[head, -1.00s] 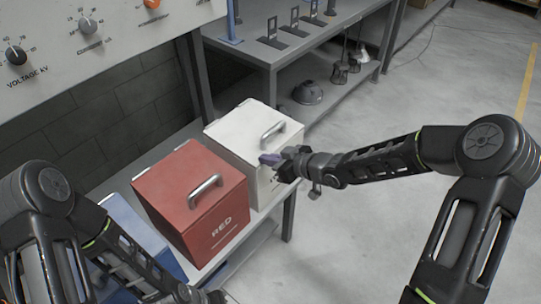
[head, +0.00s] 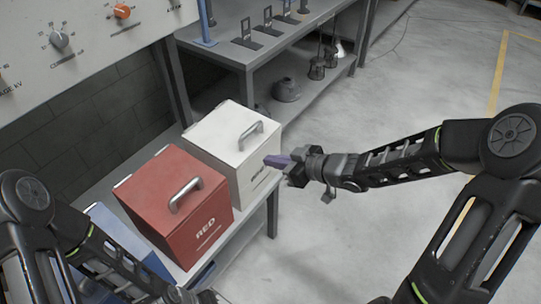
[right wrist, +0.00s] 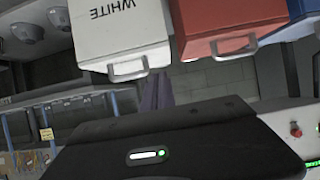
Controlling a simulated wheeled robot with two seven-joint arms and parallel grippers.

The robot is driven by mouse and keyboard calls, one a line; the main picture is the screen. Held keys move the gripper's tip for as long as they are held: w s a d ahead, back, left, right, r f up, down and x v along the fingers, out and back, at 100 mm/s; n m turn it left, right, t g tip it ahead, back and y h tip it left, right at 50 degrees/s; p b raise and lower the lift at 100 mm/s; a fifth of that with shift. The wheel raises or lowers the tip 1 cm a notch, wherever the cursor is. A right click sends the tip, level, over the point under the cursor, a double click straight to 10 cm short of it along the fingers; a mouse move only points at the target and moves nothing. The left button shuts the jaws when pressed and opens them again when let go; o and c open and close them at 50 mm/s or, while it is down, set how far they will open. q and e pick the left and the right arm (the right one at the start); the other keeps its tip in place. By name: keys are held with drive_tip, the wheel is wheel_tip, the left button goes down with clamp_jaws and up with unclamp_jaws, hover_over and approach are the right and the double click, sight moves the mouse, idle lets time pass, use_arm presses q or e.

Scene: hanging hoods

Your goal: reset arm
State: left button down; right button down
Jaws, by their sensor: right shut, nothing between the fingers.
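My right gripper (head: 272,161) is shut and empty, its purple fingers pointing left at the front right side of the white box (head: 220,132). In the head view the fingertips overlap the box's right edge; whether they touch cannot be told. In the right wrist view the shut fingers (right wrist: 156,94) point toward the boxes, with the white box (right wrist: 115,30) ahead. My left arm comes in from the left. Its gripper (head: 205,297) is mostly cut off at the bottom edge, so its jaws cannot be read.
A red box (head: 165,190) with a metal handle stands beside the white one, and a blue box (head: 110,222) is partly hidden behind my left arm. A grey bench (head: 215,42) with a lower shelf stands behind. Open concrete floor (head: 400,95) lies to the right.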

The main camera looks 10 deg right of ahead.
drive_tip(key=s+f+m+g+h, duration=0.2)
drive_tip(key=s+f+m, duration=0.2)
drive_tip(key=f, duration=0.4)
drive_tip(key=s+f+m+g+h, duration=0.1)
drive_tip(key=s+f+m, duration=0.4)
drive_tip(key=f, duration=0.3)
drive_tip(key=s+a+f+g, duration=0.3)
drive_tip(key=s+a+f, duration=0.1)
drive_tip(key=s, duration=0.5)
drive_tip(key=s+a+f+g, duration=0.3)
drive_tip(key=s+f, duration=0.3)
drive_tip(key=s, duration=0.2)
drive_tip(key=shift+s+a+f+m+h, duration=0.35)
drive_tip(key=shift+a+m+h, duration=0.05)
drive_tip(key=shift+a, duration=0.3)
